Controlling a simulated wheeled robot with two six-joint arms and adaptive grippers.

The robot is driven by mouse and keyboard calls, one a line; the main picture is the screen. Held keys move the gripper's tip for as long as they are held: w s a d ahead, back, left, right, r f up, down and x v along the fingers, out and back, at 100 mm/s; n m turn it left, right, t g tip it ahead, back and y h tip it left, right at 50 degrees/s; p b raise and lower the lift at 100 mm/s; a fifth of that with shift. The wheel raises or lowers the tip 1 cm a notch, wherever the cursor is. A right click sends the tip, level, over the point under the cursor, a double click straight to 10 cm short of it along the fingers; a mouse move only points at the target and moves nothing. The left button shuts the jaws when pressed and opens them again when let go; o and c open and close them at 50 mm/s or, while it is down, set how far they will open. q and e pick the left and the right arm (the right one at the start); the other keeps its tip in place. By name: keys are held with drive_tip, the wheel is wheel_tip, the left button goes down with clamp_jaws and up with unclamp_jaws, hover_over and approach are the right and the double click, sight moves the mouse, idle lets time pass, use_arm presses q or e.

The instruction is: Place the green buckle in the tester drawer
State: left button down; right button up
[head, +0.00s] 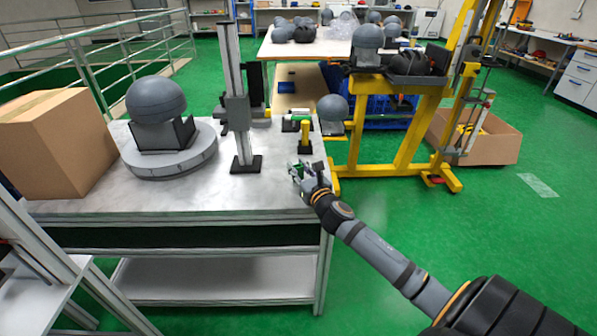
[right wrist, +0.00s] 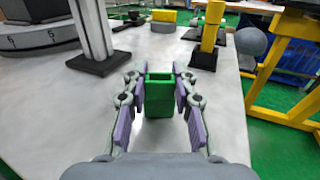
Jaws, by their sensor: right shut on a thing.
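The green buckle (right wrist: 160,96) is a small green block with an open top, upright between the purple-padded fingers of my right gripper (right wrist: 161,88). My right gripper (head: 303,176) is shut on it at the right edge of the light worktable (head: 215,190). Whether the buckle touches the tabletop cannot be told. A grey column device (head: 238,110) on a black foot stands on the table, left of the gripper; it also shows in the right wrist view (right wrist: 95,35). I cannot make out a tester drawer. My left gripper is not in view.
A yellow post (head: 305,135) on a black base stands just beyond the gripper. A grey dome (head: 156,98) sits on a round plinth at left, beside a cardboard box (head: 55,140). A yellow frame (head: 400,130) stands right of the table. The tabletop's front is clear.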

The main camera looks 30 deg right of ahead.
drive_tip(key=shift+r, duration=0.1)
drive_tip(key=o, duration=1)
